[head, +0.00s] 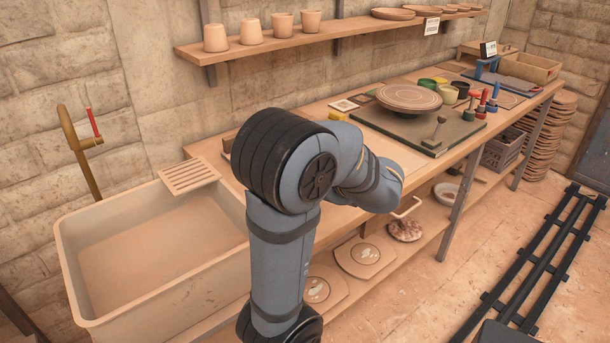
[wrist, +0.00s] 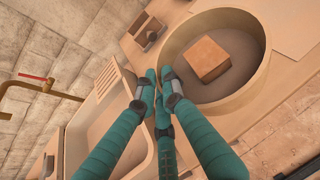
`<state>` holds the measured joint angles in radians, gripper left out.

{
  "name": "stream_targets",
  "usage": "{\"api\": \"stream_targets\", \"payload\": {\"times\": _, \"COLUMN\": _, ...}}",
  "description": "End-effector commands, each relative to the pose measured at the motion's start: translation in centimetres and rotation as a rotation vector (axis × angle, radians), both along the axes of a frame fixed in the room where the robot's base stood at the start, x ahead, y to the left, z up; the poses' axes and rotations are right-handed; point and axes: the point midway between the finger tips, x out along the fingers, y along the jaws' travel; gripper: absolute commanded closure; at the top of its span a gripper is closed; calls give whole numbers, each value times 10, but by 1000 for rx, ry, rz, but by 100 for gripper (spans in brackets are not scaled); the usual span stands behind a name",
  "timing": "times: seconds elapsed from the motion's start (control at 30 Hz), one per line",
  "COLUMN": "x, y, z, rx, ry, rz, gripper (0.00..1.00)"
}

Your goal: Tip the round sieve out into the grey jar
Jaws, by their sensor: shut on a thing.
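In the wrist view my gripper (wrist: 160,84) has its teal fingers closed at the left side of the round sieve (wrist: 228,106). The sieve is a wide, pale tan ring with a greyish floor. A brown block (wrist: 206,60) lies inside it, off the middle. The fingertips meet the sieve's wall, and their exact grip on it is partly hidden. In the head view my arm hides the gripper and the sieve. I cannot make out the grey jar in either view.
A large beige sink (head: 150,255) with a brass tap (head: 75,145) stands at the left. A wooden bench (head: 345,190) runs to the back right, holding a turntable disc (head: 409,97), small pots and tools. A wall shelf (head: 340,33) hangs above. Rails (head: 535,265) cross the floor at right.

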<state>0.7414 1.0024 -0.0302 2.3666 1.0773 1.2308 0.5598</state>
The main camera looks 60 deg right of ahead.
Motion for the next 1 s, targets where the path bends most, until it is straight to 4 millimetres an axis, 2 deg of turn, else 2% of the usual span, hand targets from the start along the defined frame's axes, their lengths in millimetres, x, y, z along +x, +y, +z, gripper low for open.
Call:
{"api": "stream_targets", "payload": {"times": 0.3, "x": 3, "y": 1, "z": 3, "rx": -31, "ry": 113, "rz": 4, "gripper": 100}}
{"api": "stream_targets", "payload": {"times": 1.0, "x": 8, "y": 2, "z": -6, "rx": -116, "ry": 463, "rz": 5, "gripper": 100}}
